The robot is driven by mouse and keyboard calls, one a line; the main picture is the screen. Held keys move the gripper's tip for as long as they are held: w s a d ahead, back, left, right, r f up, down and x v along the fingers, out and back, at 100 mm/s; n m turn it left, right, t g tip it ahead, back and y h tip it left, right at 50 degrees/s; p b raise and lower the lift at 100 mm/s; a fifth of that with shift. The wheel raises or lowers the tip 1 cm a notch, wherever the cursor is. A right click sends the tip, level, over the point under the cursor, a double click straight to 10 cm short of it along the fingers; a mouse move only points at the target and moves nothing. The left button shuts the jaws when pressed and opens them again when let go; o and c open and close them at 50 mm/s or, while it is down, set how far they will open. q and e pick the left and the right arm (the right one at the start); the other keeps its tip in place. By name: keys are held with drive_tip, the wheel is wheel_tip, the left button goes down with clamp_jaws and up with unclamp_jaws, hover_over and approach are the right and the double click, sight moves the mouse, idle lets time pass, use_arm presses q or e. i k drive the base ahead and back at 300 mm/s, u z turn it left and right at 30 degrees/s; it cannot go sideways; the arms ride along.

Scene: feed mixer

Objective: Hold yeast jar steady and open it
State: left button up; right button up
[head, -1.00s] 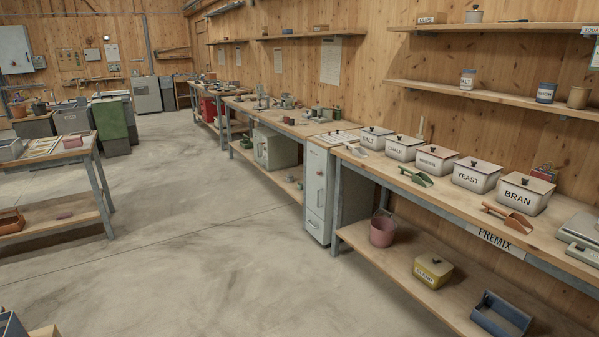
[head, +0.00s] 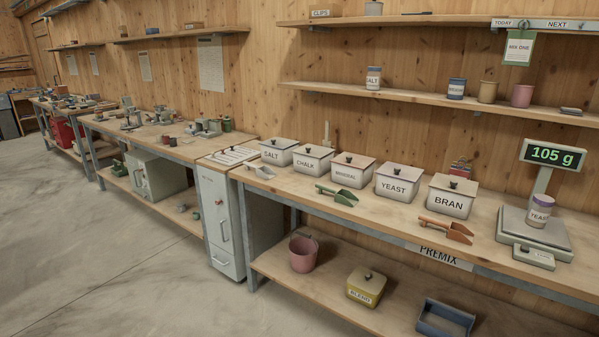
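A small jar (head: 540,211) with a purple-blue lid and a label reading YEAST stands upright on the scale (head: 550,238) at the right end of the bench. Its lid appears to be on. The scale's display (head: 553,154) reads 105 g. A larger white bin (head: 397,187), also labelled YEAST, stands on the bench with its lid on. Neither of my grippers is in view.
Lidded bins for salt, chalk, mineral and bran (head: 451,201) line the bench (head: 490,222). A green scoop (head: 337,196) and an orange-brown scoop (head: 447,229) lie in front. Shelves (head: 420,98) with jars and cups hang above. Open floor (head: 110,265) is at left.

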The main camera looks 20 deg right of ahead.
sight(537, 216)
drive_tip(key=z, duration=0.85)
drive_tip(key=i, duration=0.95)
drive_tip(key=z, duration=0.9)
